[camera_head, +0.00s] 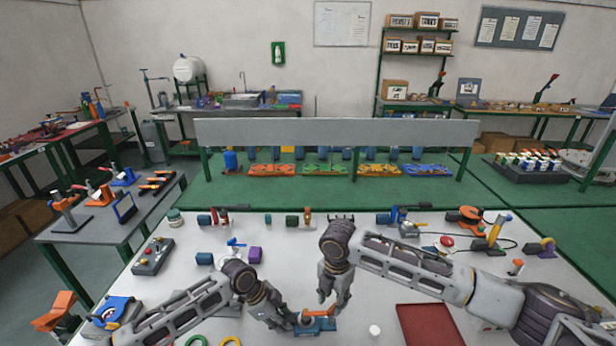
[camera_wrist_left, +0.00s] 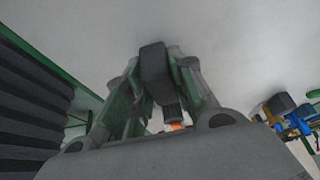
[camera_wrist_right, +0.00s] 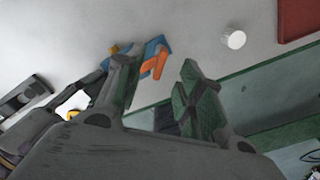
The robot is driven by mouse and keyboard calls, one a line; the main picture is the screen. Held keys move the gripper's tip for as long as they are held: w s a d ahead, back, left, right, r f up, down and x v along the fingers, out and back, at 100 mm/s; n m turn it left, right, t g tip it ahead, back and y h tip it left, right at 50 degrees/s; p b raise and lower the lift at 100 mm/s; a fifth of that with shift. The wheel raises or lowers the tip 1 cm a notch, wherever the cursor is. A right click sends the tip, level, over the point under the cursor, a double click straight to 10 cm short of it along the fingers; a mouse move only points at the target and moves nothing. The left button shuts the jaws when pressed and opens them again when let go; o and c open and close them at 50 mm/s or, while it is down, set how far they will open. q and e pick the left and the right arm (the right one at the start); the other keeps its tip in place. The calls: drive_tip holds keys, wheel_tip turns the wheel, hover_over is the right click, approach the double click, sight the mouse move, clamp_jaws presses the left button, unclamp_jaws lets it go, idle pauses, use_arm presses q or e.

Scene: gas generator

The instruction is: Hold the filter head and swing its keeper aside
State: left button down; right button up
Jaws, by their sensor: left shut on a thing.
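The filter head looks like a small blue block (camera_head: 318,325) near the front edge of the white table. An orange lever (camera_wrist_right: 156,64), which looks like its keeper, lies across it in the right wrist view. My left gripper (camera_head: 302,320) is shut on the filter head from the left. In the left wrist view a dark block shows between the fingers (camera_wrist_left: 155,90), with a bit of orange beyond. My right gripper (camera_head: 331,302) points down just above the filter head. It is open and looks empty, its fingers (camera_wrist_right: 158,78) apart with the lever beyond them.
A red tray (camera_head: 427,325) and a small white cylinder (camera_head: 374,331) lie to the right. Green and yellow rings (camera_head: 230,341) lie at the front left. Several small fittings stand across the table behind my arms, with a purple block (camera_head: 255,255) among them.

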sight(332, 307)
drive_tip(key=shift+f, duration=1.95)
drive_tip(key=shift+c, duration=0.5)
clamp_jaws()
